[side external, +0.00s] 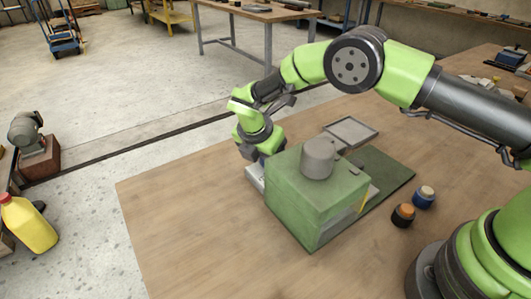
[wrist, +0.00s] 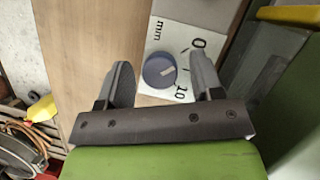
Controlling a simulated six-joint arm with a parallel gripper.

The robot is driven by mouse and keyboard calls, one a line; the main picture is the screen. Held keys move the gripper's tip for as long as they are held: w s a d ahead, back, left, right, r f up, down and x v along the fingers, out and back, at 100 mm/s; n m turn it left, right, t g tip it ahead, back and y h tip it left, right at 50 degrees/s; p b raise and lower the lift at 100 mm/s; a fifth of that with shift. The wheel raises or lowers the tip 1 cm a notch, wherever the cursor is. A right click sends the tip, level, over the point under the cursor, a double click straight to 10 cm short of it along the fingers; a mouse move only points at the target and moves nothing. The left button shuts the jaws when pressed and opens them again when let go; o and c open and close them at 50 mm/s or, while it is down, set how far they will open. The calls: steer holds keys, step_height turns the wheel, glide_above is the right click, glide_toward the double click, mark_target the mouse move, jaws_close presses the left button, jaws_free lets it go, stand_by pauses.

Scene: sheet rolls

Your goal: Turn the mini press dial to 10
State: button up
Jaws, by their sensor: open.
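The dial (wrist: 159,70) is a round blue-grey knob with a short pale mark on its top, the mark slanting to the right. It sits on a white scale plate (wrist: 178,30) printed with "mm" and numerals. One numeral near the top right reads 0, and others are partly covered. My gripper (wrist: 160,66) is open, one finger on each side of the dial, with a visible gap at the left; contact at the right cannot be told. The green mini press (side external: 310,195) with a grey cylinder on top hides the dial and my fingers in the side view.
A dark green mat (side external: 385,175) and a grey tray (side external: 350,131) lie behind and right of the press. An orange-topped jar (side external: 403,214) and a blue jar (side external: 424,197) stand at the right. The wooden table (side external: 190,215) is clear at the left.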

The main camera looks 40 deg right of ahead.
steer(key=c, duration=0.9)
steer(key=shift+m+g, duration=0.8)
steer(key=shift+m, duration=1.4)
steer(key=shift+h, duration=0.3)
steer(key=o, duration=0.9)
steer(key=shift+r, duration=0.1)
steer(key=v, duration=0.7)
steer(key=shift+r, duration=0.25)
